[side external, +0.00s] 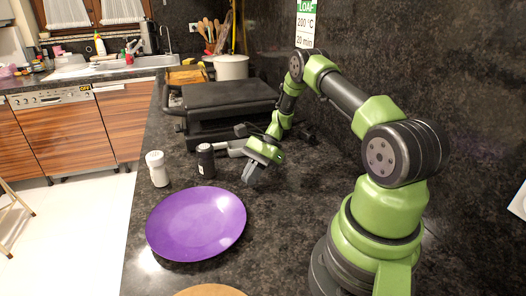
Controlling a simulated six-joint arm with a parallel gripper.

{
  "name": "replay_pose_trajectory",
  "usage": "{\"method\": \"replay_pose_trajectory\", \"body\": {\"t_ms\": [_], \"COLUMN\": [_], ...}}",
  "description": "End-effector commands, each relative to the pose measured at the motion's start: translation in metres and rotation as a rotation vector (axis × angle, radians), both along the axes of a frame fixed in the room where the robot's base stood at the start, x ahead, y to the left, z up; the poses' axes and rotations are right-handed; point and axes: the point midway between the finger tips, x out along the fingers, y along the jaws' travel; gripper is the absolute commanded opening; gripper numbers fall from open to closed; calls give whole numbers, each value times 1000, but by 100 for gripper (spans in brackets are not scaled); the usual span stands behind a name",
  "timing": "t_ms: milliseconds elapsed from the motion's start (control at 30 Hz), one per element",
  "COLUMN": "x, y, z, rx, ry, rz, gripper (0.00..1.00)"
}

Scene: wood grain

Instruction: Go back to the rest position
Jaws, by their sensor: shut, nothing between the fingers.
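My gripper (250,174) is at the end of my green and black arm, low over the dark counter (290,225). It points down and to the left, and its fingers are shut with nothing between them. It is above and to the right of a purple plate (196,223) in the picture and apart from it. A black shaker (206,160) stands upright to the left of the gripper.
A white shaker (157,169) stands near the counter's left edge. A black grill (229,108) with a grey handle is behind my gripper. A white pot (231,67) stands farther back. A brown round edge (211,290) shows at the bottom. A dark wall is on the right.

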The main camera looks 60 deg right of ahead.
Motion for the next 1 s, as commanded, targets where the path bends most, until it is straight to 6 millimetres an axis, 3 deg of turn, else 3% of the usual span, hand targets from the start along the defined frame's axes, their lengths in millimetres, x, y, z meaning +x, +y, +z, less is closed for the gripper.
{"method": "replay_pose_trajectory", "body": {"t_ms": [100,300,567,767,1000], "x": [-5,-14,-15,1,-6], "y": [-21,-47,-56,-25,44], "z": [23,51,74,134,219], "rx": [-5,-5,-26,-185,-446], "ry": [-6,-3,-12,-92,-261], "rz": [-4,-3,25,197,483], "gripper": [0,0,0,0,0]}}
